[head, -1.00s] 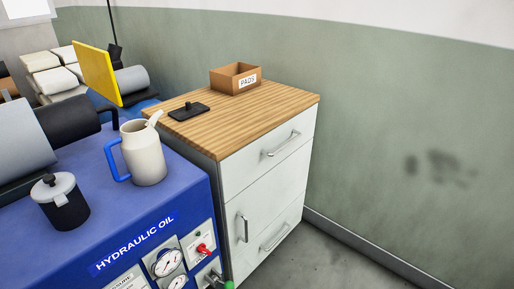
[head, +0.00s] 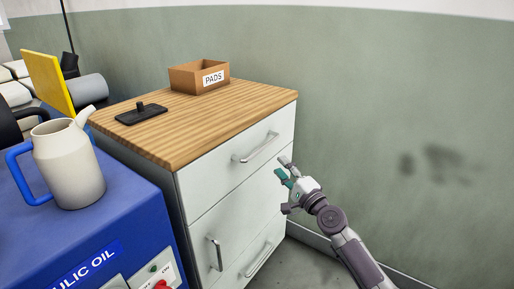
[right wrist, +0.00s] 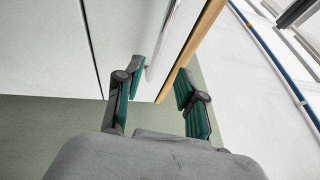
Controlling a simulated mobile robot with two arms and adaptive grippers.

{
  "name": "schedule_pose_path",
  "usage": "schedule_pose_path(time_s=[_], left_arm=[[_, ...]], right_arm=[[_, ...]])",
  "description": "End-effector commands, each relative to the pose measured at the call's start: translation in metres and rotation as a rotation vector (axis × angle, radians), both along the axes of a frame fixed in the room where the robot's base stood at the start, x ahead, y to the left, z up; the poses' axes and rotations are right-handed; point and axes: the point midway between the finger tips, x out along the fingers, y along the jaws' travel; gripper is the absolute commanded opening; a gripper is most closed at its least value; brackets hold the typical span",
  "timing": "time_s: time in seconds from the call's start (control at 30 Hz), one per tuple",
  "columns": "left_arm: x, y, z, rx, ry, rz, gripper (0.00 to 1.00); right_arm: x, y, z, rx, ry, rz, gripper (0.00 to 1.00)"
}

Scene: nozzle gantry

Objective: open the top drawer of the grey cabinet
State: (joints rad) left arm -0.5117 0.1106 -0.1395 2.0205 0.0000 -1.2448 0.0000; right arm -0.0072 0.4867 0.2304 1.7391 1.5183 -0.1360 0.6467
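The grey cabinet (head: 186,190) has pale fronts and a wooden top. Its top drawer (head: 225,175) is closed, with a metal bar handle (head: 256,147) across it. My right gripper (head: 284,168) is open and empty, to the right of and a little below the handle, apart from it in the head view. In the right wrist view, the two open fingers (right wrist: 160,70) face the cabinet's front; a pale bar, seemingly the handle (right wrist: 165,40), lies beyond them near the wooden edge. My left gripper is not in view.
A PADS box (head: 198,77) and a black flat item (head: 141,114) sit on the wooden top (head: 215,115). A blue hydraulic oil unit (head: 120,205) with a white jug (head: 70,165) stands at the left. The green wall (head: 400,110) is at the right; some floor is free before it.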

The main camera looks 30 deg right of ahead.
Motion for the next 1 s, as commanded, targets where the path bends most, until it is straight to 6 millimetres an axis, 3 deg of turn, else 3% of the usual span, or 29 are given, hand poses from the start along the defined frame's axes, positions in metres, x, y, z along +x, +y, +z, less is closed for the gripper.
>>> schedule_pose_path(time_s=[0.27,0.5,0.7,0.97,1.0], left_arm=[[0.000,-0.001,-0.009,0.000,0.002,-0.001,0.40],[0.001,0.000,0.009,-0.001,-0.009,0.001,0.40],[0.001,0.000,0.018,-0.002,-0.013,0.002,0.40],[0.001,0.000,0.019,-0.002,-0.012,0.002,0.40],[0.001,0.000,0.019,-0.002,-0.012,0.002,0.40]], right_arm=[[0.061,-0.001,0.012,-0.002,-0.002,-0.001,0.39],[0.098,-0.001,0.016,-0.002,0.000,-0.001,0.39],[0.109,-0.001,0.018,-0.004,0.002,-0.001,0.39],[0.110,-0.001,0.019,-0.004,0.002,-0.001,0.39],[0.110,-0.001,0.019,-0.003,0.002,0.000,0.34]])
